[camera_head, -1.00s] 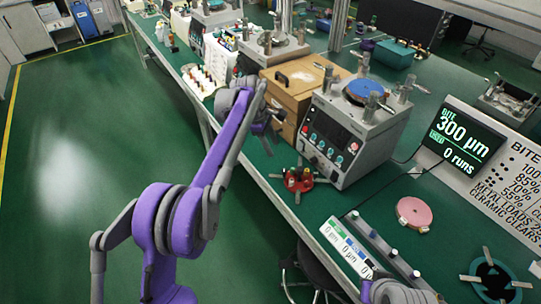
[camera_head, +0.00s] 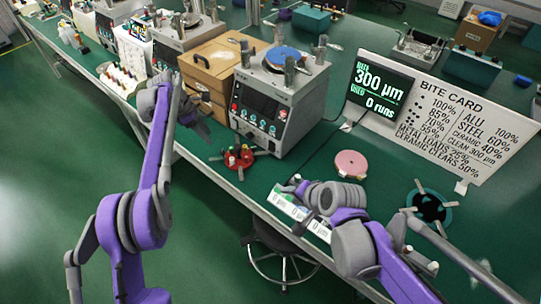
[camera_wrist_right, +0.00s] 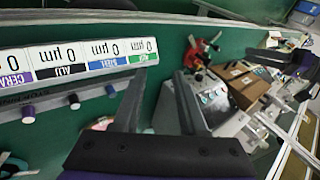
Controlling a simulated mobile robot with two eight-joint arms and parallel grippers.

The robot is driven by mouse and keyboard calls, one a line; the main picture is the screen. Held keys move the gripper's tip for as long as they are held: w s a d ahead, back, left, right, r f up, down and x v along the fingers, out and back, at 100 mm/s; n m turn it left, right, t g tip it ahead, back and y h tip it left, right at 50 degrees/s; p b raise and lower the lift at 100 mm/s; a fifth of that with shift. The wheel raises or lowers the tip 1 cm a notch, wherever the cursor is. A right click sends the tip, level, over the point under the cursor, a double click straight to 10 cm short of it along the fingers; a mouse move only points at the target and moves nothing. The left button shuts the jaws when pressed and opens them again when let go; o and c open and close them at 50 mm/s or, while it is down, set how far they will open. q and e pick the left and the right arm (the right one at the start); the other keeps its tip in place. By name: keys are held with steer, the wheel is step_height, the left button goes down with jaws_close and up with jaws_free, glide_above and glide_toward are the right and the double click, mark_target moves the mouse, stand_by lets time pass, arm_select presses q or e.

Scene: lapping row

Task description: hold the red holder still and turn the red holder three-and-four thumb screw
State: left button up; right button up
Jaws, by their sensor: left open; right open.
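The red holder (camera_head: 238,161) stands on the green bench in front of the grey lapping machine, with small thumb screws around its top; I cannot tell which one is three-and-four. It also shows in the right wrist view (camera_wrist_right: 198,52), beyond my finger tips. My left gripper (camera_head: 201,127) is open, at the bench's front edge, left of the holder and apart from it. My right gripper (camera_head: 291,187) is open, to the right of the holder and nearer the front, over the label strip; its two spread, empty fingers show in the right wrist view (camera_wrist_right: 160,90).
The lapping machine (camera_head: 283,106) stands behind the holder, with a wooden box (camera_head: 218,70) to its left. A pink disc (camera_head: 350,164) and a teal ring (camera_head: 429,206) lie to the right. The label strip (camera_head: 284,203) lies at the front edge. A stool (camera_head: 282,262) stands below.

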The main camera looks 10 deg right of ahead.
steer(key=w+a+f+m+t+y, duration=0.2)
steer(key=w+m, duration=0.6)
steer(key=w, duration=0.3)
steer(key=m+t+y, duration=0.2)
steer(key=m+t, duration=0.1)
steer(key=m, duration=0.9)
glide_toward(254, 148)
steer(key=x, duration=1)
steer(key=shift+w+f, duration=0.1)
steer(key=shift+w, duration=0.1)
jaws_close()
